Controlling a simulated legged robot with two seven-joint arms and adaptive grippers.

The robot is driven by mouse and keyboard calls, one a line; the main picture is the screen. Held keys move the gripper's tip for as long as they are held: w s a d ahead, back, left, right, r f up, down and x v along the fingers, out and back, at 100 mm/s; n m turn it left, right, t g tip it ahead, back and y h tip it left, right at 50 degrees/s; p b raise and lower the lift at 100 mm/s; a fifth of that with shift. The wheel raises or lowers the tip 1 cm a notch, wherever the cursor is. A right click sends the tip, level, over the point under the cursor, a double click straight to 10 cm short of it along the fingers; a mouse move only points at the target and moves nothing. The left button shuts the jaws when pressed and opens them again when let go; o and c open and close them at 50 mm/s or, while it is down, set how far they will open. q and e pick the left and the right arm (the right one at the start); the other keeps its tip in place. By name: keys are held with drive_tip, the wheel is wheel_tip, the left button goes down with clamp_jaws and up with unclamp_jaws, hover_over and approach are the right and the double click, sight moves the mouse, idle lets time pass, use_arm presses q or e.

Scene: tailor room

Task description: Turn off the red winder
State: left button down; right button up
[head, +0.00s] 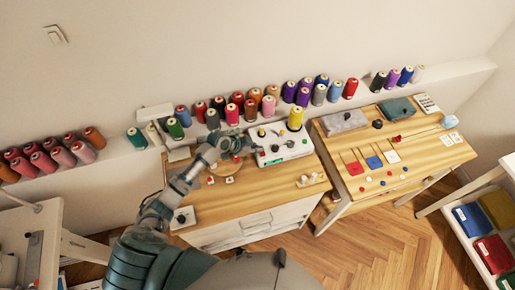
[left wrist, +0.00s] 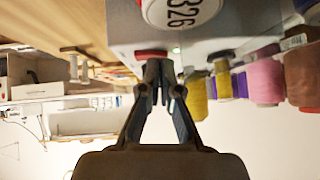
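The winder (head: 283,150) is a white box on the wooden cabinet top in the head view, with a yellow thread cone (head: 295,118) and small dark and green knobs on it. The gripper also shows at the winder's left end in the head view (head: 252,144). My right gripper is not in view.
Thread spools (head: 267,106) line the wall ledge behind. A round white part marked 326 (left wrist: 180,10) is close to the fingers in the left wrist view. A second wooden table (head: 420,152) stands to the right with colored pieces.

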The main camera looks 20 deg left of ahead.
use_arm(q)
drive_tip(key=shift+a+f, duration=0.15)
drive_tip(key=shift+f, duration=0.2)
drive_tip(key=shift+r, duration=0.1)
drive_tip(key=shift+s, duration=0.1)
drive_tip(key=shift+d, duration=0.2)
